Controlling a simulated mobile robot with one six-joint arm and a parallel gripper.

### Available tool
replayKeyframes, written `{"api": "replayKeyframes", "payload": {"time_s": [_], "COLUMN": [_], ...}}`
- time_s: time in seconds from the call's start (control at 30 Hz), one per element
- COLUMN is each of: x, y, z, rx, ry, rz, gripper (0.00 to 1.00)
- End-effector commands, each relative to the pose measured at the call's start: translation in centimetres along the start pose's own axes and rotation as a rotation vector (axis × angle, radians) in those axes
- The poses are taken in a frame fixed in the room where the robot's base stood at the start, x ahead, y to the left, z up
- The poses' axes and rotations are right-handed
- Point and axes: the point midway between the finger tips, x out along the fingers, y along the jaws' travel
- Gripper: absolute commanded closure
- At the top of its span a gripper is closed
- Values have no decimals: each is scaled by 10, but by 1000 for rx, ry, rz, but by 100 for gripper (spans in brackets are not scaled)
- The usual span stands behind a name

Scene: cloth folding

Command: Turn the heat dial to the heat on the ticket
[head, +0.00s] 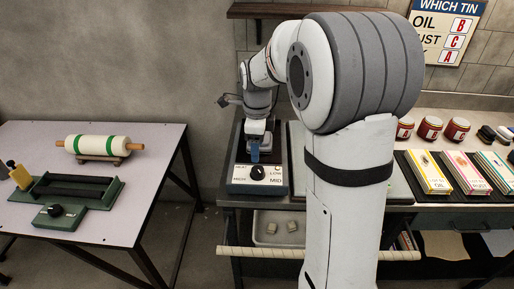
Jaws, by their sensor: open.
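The heat dial (258,173) is a black round knob on the light front panel (240,179) of a dark unit. Small labels surround it: LOW at upper right, MID at lower right, HIGH at lower left and a word at upper left too small to read. The knob's pointer direction cannot be made out. My gripper (255,153) points down just behind and above the knob, with blue showing at the fingers. It is open and holds nothing that I can see; whether it touches the knob is unclear. I cannot make out a heat ticket.
A sign headed WHICH TIN (446,30) hangs at upper right. The left table (105,222) holds a roll (97,145) and a green device (70,190).

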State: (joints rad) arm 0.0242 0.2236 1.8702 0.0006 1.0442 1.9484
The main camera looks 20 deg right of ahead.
Motion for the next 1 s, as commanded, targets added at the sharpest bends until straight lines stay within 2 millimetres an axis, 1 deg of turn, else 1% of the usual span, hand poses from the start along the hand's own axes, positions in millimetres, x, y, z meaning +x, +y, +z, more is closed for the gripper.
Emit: {"api": "replayKeyframes", "payload": {"time_s": [0.17, 0.27, 0.37, 0.6, 0.7, 0.83, 0.9, 1.0], "x": [0, 0, 0, 0, 0, 0, 1, 3], "y": [0, 0, 0, 2, 2, 2, 2, 3], "z": [0, 0, 0, -1, -2, -2, -2, -2], "rx": [-23, -118, -302, -870, -1075, -1265, -1327, -1372], "ry": [0, 0, 0, 0, 0, 0, -1, -1], "rz": [0, 0, 1, 2, 3, 4, 4, 5], "gripper": [42, 42, 42, 42, 42, 42, 42, 42]}}
